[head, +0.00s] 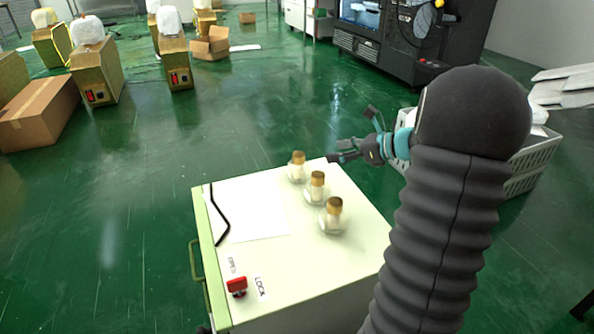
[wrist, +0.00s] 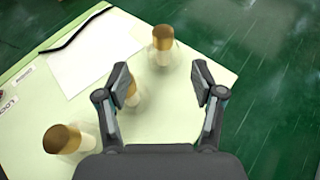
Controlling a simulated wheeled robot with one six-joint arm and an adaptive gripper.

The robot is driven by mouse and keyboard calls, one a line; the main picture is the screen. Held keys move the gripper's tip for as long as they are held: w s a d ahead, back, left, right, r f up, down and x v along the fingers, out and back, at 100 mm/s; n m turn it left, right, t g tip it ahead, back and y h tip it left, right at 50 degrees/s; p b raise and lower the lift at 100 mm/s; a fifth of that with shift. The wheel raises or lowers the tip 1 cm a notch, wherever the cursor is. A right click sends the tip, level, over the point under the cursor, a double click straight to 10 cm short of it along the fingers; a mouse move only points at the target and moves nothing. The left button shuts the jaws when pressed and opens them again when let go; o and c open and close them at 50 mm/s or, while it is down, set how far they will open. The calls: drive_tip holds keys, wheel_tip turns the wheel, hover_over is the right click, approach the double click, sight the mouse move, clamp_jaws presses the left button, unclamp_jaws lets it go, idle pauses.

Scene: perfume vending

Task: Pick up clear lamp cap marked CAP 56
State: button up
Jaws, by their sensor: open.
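Three clear, rounded glass pieces with gold tops stand in a row on a pale cart top: the far one (head: 297,166), the middle one (head: 317,186) and the near one (head: 333,215). No CAP 56 marking is legible on any of them. My gripper (head: 350,137) is open and empty, above the cart's far right edge. In the wrist view, my gripper (wrist: 162,77) has its fingers spread. One gold-topped piece (wrist: 162,40) shows beyond the fingertips. Another (wrist: 131,94) is partly hidden behind the left finger, and a third (wrist: 62,139) is at lower left.
The cart top (head: 290,275) also carries a white sheet (head: 255,212), a black bent handle (head: 220,215) and a red knob (head: 236,286) beside OPEN and LOCK labels. A grey crate (head: 535,160) stands right of the cart. Green floor is open to the left.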

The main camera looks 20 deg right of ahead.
sight(303, 154)
drive_tip(key=b+x, duration=0.1)
drive_tip(key=x, duration=0.7)
drive_tip(key=shift+w, duration=0.3)
drive_tip(key=shift+b+x, duration=0.3)
drive_tip(key=shift+x, duration=2.35)
drive_tip(key=shift+d, duration=0.15)
clamp_jaws()
